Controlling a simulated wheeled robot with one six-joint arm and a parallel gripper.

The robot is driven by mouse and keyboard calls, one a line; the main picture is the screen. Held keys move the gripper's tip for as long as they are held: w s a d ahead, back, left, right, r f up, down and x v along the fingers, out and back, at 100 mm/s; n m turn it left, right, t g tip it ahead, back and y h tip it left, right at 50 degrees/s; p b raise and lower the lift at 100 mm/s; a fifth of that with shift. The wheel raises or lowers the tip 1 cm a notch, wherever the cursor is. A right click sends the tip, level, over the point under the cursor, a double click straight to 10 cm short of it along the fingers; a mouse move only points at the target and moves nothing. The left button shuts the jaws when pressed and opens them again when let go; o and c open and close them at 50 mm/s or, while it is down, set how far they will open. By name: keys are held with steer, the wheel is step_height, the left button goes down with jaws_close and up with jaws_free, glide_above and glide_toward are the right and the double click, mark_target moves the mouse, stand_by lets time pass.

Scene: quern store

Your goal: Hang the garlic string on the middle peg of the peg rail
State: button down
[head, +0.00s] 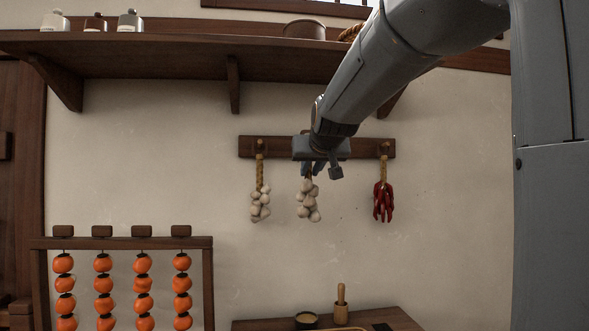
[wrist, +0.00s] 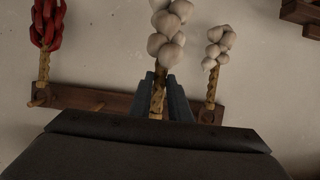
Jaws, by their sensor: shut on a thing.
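The peg rail (head: 277,147) is a dark wooden board on the white wall. It also shows in the wrist view (wrist: 78,98), where the picture is upside down. My gripper (head: 309,168) is in front of the rail's middle. Its fingers (wrist: 162,84) are shut on the braided cord of a garlic string (head: 308,203), whose white bulbs (wrist: 167,34) hang below them.
Another garlic string (head: 260,206) hangs on the left peg and a red chilli string (head: 383,203) on the right peg, both close by. A shelf (head: 160,57) juts out above. A persimmon rack (head: 120,243) stands lower left, and a small table (head: 390,318) lies below.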

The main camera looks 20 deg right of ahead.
steer(key=w+d+f+p, duration=0.1)
steer(key=w+d, duration=0.1)
steer(key=w, duration=0.6)
steer(key=shift+w+d, duration=0.15)
steer(key=shift+d, duration=0.1)
stand_by(0.7)
steer(key=shift+f, duration=0.15)
stand_by(0.5)
steer(key=c, duration=1.6)
jaws_free()
steer(key=shift+o, duration=0.2)
